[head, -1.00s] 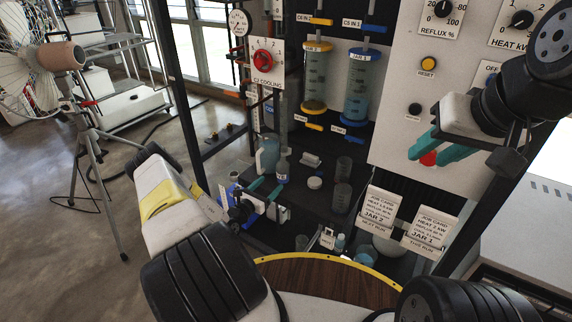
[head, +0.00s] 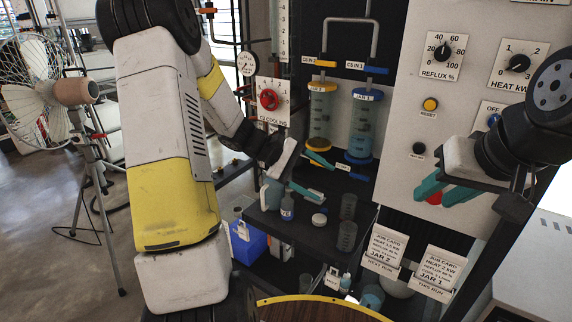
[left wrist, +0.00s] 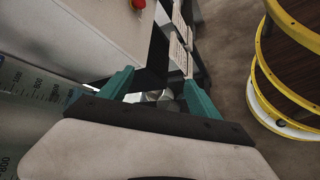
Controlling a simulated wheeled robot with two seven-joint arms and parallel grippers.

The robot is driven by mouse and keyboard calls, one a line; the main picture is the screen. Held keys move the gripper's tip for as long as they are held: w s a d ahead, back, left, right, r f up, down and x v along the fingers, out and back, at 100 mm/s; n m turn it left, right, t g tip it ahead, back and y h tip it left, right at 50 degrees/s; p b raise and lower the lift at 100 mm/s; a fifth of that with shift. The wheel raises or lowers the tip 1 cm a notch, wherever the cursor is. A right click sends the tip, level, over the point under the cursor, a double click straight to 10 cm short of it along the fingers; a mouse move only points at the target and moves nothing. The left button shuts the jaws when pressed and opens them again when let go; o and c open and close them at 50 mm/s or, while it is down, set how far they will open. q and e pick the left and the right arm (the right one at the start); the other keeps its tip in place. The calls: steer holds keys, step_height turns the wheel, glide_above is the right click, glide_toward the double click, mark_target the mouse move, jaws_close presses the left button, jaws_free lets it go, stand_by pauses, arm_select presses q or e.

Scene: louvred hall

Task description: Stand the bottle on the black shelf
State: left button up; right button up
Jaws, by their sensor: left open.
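A small bottle (head: 287,208) with a bluish body and pale label stands upright on the black shelf (head: 290,232), near its left front. It is below and left of my left gripper's fingers, apart from them. My left gripper (head: 328,183) is open above the shelf, its teal fingers spread with nothing between them. In the left wrist view the same gripper (left wrist: 158,85) shows a clear gap between its fingers; I cannot make out the bottle there.
A jug (head: 271,192) stands close behind the bottle. A white round lid (head: 319,220) and clear beakers (head: 348,206) stand to its right. Two hanging jars (head: 363,125) are behind my left gripper. Job cards (head: 382,248) stand front right. A blue bin (head: 248,245) is lower left.

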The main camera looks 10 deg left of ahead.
arm_select(q)
steer(key=s+a+r+m+t+y, duration=0.2)
steer(key=s+a+r+m+y, duration=0.1)
steer(key=s+r, duration=0.4)
steer(key=s+a+r+m+t+y, duration=0.2)
steer(key=s+r+m+y, duration=0.4)
steer(key=s, duration=0.7)
steer(key=shift+s+a+r+m, duration=0.25)
steer(key=shift+a+r+m, duration=0.3)
steer(key=shift+a+m, duration=0.05)
